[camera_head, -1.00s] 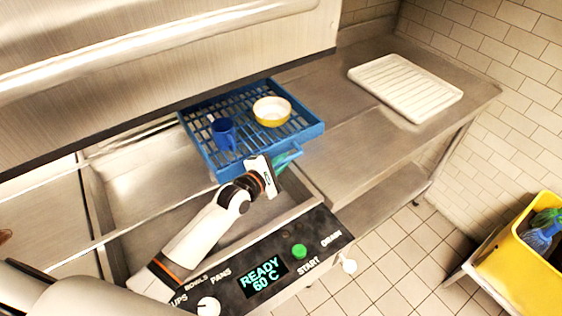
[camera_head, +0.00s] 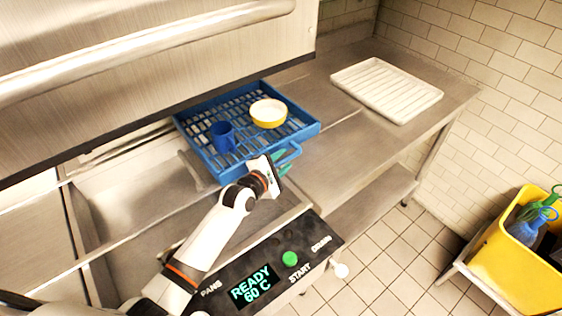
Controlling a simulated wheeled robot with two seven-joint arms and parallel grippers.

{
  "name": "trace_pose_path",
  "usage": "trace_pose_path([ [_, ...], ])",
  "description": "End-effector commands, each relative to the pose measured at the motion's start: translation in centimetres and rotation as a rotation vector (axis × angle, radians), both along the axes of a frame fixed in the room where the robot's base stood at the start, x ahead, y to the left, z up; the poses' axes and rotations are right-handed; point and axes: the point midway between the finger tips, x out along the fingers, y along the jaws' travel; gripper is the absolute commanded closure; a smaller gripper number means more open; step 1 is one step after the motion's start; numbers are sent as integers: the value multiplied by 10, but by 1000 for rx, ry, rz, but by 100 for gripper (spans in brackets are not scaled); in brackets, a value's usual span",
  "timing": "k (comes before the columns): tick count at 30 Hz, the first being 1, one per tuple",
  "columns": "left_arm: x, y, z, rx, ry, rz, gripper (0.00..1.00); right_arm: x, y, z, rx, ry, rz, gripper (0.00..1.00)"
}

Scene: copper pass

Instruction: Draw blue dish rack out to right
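The blue dish rack (camera_head: 205,160) lies at the right end of the dishwasher, partly over its opening and partly on the steel counter. A blue cup (camera_head: 223,137) and a yellow bowl with a white inside (camera_head: 268,113) sit in it. My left gripper (camera_head: 280,162) is at the rack's front right side, at the blue handle (camera_head: 293,153). Its fingers are at the handle, but the gripper's body hides part of them, so their closure is unclear. My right gripper is not in view.
The steel counter (camera_head: 330,129) is clear right of the rack, up to a white ribbed drainer tray (camera_head: 387,88). The raised dishwasher hood (camera_head: 160,60) hangs behind. A control panel (camera_head: 270,268) is in front; a yellow bin (camera_head: 515,262) with bottles stands at lower right.

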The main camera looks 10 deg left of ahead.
Motion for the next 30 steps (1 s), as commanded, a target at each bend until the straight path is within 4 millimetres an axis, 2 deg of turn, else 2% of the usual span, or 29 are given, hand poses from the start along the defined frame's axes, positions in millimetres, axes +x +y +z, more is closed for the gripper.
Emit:
trace_pose_path([
  [5,-3,1,0,0,0,0,64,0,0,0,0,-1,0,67],
  [8,-11,4,2,-1,-1,1,64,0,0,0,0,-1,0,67],
  [21,-89,29,19,0,1,-1,64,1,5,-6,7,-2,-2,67],
  [25,-104,35,23,1,1,0,64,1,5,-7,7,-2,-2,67],
  [30,-111,37,26,1,0,0,64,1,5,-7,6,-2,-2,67],
])
